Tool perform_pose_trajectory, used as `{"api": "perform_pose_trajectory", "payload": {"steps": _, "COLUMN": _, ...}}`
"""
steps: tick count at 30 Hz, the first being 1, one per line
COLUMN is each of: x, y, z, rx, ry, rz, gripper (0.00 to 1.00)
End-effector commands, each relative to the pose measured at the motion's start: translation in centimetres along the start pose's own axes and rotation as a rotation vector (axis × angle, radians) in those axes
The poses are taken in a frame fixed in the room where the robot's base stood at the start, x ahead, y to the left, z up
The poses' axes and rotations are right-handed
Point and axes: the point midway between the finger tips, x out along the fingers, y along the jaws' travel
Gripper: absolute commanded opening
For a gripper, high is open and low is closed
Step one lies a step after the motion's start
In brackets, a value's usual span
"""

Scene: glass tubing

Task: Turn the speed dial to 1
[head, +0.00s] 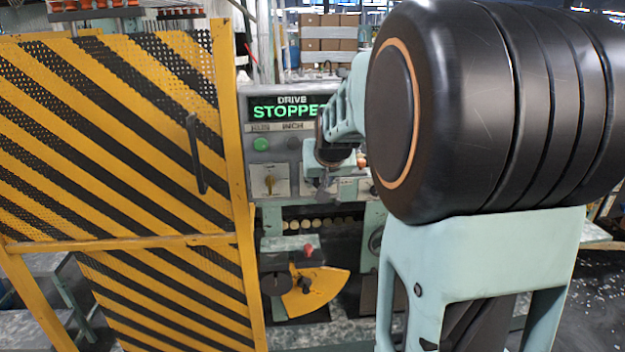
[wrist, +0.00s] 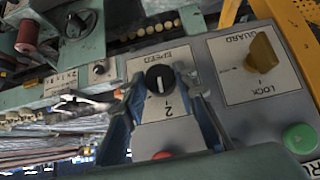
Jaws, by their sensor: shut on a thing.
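The speed dial (wrist: 159,79) is a round black knob with a white mark on a pale plate (wrist: 142,66) in the wrist view. The plate has the word SPEED and a 2 printed on it, shown upside down. The white mark runs up and down in the picture, towards the side of the 2. My gripper (wrist: 160,82) has one finger on each side of the dial and is shut on it. In the head view my gripper (head: 326,188) is at the control panel (head: 300,182), and the arm hides the dial.
A yellow guard-lock knob (wrist: 263,53) sits right of the dial in the wrist view, with a green button (wrist: 299,138) below. A green display (head: 288,107) reads DRIVE and STOPPE, its end covered by my arm. A striped yellow guard door (head: 120,130) stands left of the panel.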

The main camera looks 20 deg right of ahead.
Motion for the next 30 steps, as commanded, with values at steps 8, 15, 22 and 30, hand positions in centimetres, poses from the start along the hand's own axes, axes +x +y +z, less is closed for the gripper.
{"api": "perform_pose_trajectory", "payload": {"steps": 8, "x": 0.11, "y": -0.21, "z": 0.05, "rx": -0.041, "ry": 0.003, "rz": 0.037, "gripper": 0.03}}
{"api": "perform_pose_trajectory", "payload": {"steps": 15, "x": 0.24, "y": -0.36, "z": 0.17, "rx": -0.113, "ry": 0.005, "rz": 0.108, "gripper": 0.03}}
{"api": "perform_pose_trajectory", "payload": {"steps": 22, "x": 0.43, "y": -0.48, "z": 0.31, "rx": -0.193, "ry": 0.007, "rz": 0.192, "gripper": 0.03}}
{"api": "perform_pose_trajectory", "payload": {"steps": 30, "x": 0.73, "y": -0.69, "z": 0.56, "rx": -0.323, "ry": 0.008, "rz": 0.322, "gripper": 0.03}}
